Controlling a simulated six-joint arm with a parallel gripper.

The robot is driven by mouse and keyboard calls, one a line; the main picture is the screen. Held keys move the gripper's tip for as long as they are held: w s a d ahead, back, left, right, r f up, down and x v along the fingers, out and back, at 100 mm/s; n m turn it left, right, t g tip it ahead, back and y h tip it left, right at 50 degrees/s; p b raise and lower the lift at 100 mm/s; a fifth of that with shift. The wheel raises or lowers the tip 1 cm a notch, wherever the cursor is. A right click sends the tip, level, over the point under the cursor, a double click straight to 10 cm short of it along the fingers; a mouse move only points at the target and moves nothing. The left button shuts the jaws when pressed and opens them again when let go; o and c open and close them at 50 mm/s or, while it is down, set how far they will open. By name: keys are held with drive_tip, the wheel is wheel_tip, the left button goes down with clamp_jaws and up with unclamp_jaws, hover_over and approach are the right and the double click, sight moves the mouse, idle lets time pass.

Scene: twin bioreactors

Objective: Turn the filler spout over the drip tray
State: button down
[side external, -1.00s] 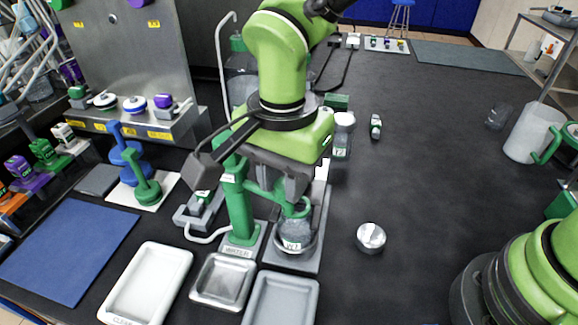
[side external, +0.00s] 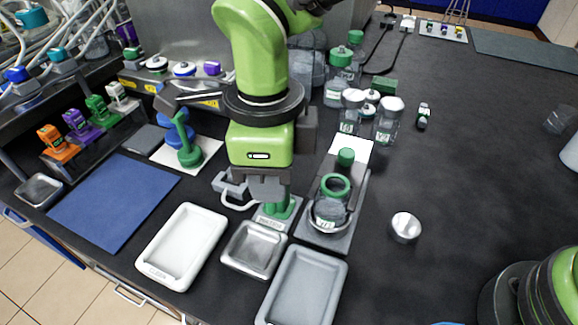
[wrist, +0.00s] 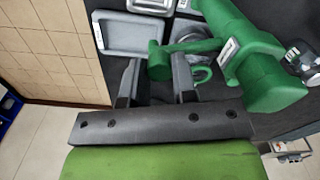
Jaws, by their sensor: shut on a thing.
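The green filler spout (wrist: 205,46) reaches out from its thick green post (wrist: 268,80) in the wrist view. My gripper (wrist: 156,78) is shut on the outer end of the spout, with a finger on each side. In the side view my gripper (side external: 268,192) hides most of the spout, and the post's foot (side external: 284,208) shows beneath it. The steel drip tray (side external: 252,248) lies in front of the post, empty. The glass jar with a green rim (side external: 332,205) stands to the right, its mouth uncovered. Whether the spout's tip is above the drip tray is hidden.
A white tray (side external: 182,245) lies left of the drip tray and a grey tray (side external: 302,285) to its right. Lidded bottles (side external: 388,118) stand behind the jar. The right side of the bench is mostly clear.

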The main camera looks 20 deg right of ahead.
drive_tip(key=shift+w+a+m, duration=0.4)
drive_tip(key=shift+a+m, duration=0.2)
drive_tip(key=shift+m, duration=0.35)
drive_tip(key=shift+w+a+m, duration=0.35)
drive_tip(key=shift+a+m, duration=0.2)
drive_tip(key=shift+m, duration=0.4)
drive_tip(key=c, duration=0.9)
unclamp_jaws()
drive_tip(key=shift+w+r, duration=0.1)
wheel_tip(320, 180, up, 10)
